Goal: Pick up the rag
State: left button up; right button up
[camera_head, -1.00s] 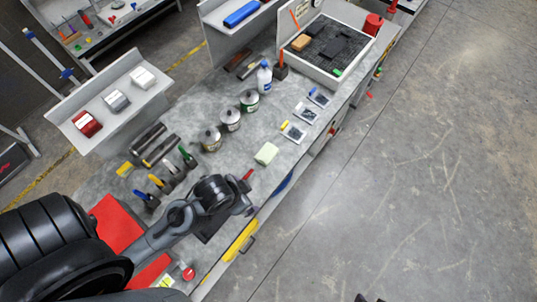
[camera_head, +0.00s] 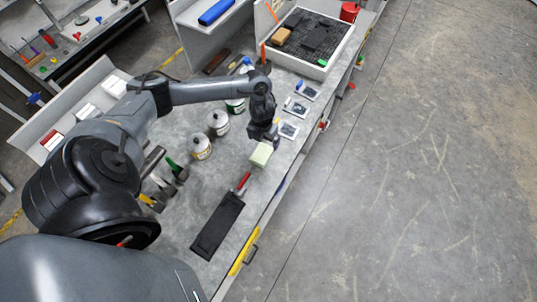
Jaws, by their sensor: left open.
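The rag (camera_head: 260,154) is a small pale green folded cloth near the front edge of the grey workbench (camera_head: 195,190). My left arm reaches over the bench from the left, and its left gripper (camera_head: 268,140) points down just above the far side of the rag. The left gripper is open. The fingers are small and dark here, and I cannot tell whether they touch the cloth. My right gripper is out of view.
Several cans, including one with a white label (camera_head: 201,147), stand left of the rag. A red-handled tool (camera_head: 243,182) and a black flat piece (camera_head: 217,224) lie nearer me. Small dark cards (camera_head: 289,130) lie beyond the rag. Open floor is to the right.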

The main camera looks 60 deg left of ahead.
pick_arm(q)
send_over(263, 152)
notch_tip(263, 152, down, 5)
jog(key=shift+w+d+r, duration=0.1)
jog(key=f, duration=0.2)
jog(key=f+p, duration=0.1)
jog(key=f, duration=0.1)
jog(key=shift+s, duration=0.25)
jog(key=shift+f, duration=0.7)
jog(key=c, duration=1.1)
jog(key=shift+o, duration=0.2)
